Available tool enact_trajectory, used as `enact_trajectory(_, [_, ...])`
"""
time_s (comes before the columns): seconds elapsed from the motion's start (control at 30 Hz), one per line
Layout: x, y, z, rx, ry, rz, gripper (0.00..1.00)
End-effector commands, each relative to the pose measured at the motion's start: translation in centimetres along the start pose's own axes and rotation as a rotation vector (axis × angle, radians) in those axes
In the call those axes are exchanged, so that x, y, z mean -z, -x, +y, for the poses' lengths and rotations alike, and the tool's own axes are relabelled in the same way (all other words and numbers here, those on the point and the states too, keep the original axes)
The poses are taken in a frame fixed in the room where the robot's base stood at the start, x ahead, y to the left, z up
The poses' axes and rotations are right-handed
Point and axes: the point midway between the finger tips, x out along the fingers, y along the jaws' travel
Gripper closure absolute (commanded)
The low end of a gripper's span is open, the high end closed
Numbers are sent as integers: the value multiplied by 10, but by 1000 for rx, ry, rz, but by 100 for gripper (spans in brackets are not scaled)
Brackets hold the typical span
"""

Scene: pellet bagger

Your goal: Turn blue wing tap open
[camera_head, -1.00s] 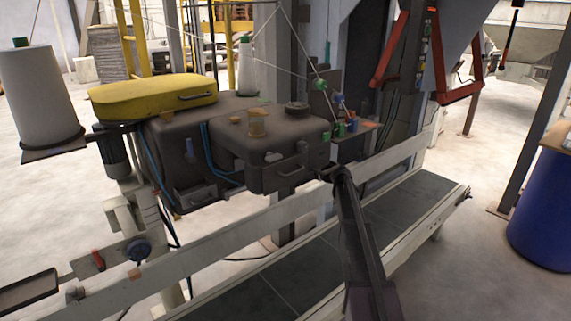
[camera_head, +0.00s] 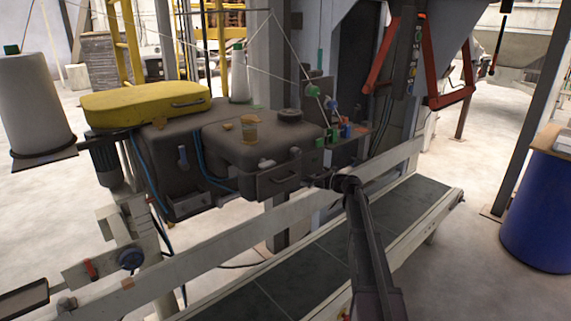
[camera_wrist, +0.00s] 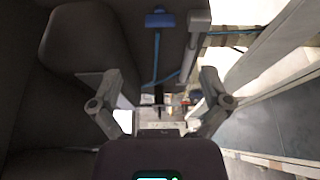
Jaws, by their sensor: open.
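A blue T-shaped piece (camera_wrist: 160,19), which looks like the blue wing tap, is at the top middle of the wrist view, beside a dark housing. In the head view, a small blue-grey handle (camera_head: 183,157) is on the front of the dark sewing-head machine (camera_head: 262,150); I cannot tell for sure whether it is the same piece. My gripper (camera_wrist: 160,108) is open and empty, its fingers spread below the blue piece and apart from it. In the head view my gripper (camera_head: 318,182) is at the machine's right end, small and partly lost against dark parts.
A conveyor (camera_head: 330,250) with pale rails runs below the machine. A yellow cover (camera_head: 145,103) and a thread cone (camera_head: 35,105) are at the left.

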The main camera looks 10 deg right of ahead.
Motion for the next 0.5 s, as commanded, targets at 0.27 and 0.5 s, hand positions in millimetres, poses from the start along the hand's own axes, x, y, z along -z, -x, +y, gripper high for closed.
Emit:
enact_trajectory(0.27, [-1, -3, 14, -74, -37, -126, 3])
enact_trajectory(0.5, [-9, 2, 32, -196, -140, -370, 3])
